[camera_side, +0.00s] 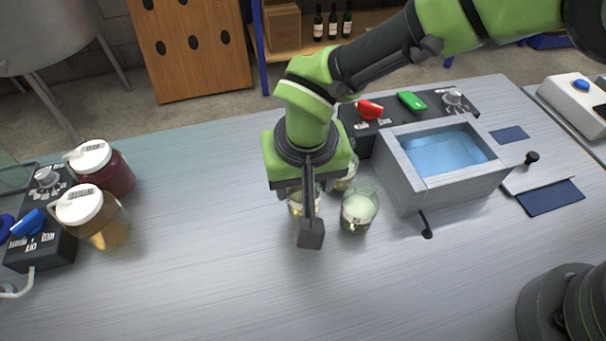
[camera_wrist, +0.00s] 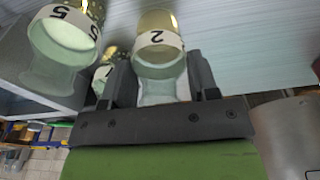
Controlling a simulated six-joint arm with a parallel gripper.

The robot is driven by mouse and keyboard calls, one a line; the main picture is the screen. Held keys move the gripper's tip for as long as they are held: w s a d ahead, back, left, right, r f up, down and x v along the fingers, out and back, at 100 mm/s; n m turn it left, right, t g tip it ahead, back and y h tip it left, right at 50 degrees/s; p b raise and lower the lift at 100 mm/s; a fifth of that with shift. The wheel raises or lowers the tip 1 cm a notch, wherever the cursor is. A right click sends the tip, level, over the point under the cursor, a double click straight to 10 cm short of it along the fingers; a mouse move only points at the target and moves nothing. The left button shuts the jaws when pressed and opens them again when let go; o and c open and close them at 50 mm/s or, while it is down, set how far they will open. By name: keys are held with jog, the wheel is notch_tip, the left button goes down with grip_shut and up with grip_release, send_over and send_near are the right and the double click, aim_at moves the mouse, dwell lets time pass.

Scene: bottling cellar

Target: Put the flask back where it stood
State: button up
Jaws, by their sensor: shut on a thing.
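My gripper (camera_side: 309,222) points down over the steel bench, left of the water bath. In the wrist view its jaws (camera_wrist: 161,80) are shut on a glass flask (camera_wrist: 158,62) with a white band marked 2 and yellowish contents. In the side view this flask (camera_side: 297,204) is mostly hidden behind a finger. I cannot tell whether its base touches the bench. A second flask (camera_side: 358,208), pale inside, stands to its right; a third (camera_side: 347,178) is partly hidden behind. In the wrist view a flask marked 5 (camera_wrist: 64,40) and a partly hidden flask (camera_wrist: 102,76) are at the left.
The grey water bath (camera_side: 447,190) has a black handle protruding toward the flasks. A black control box (camera_side: 385,122) with red and green switches stands behind. Two white-lidded jars, one red (camera_side: 116,178) and one amber (camera_side: 108,232), stand at the left. The front bench is clear.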

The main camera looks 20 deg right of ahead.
jog(key=shift+f, duration=0.25)
jog(key=o, duration=1.5)
jog(key=shift+c, duration=0.2)
jog(key=shift+r, duration=0.1)
jog(key=shift+r, duration=2.9)
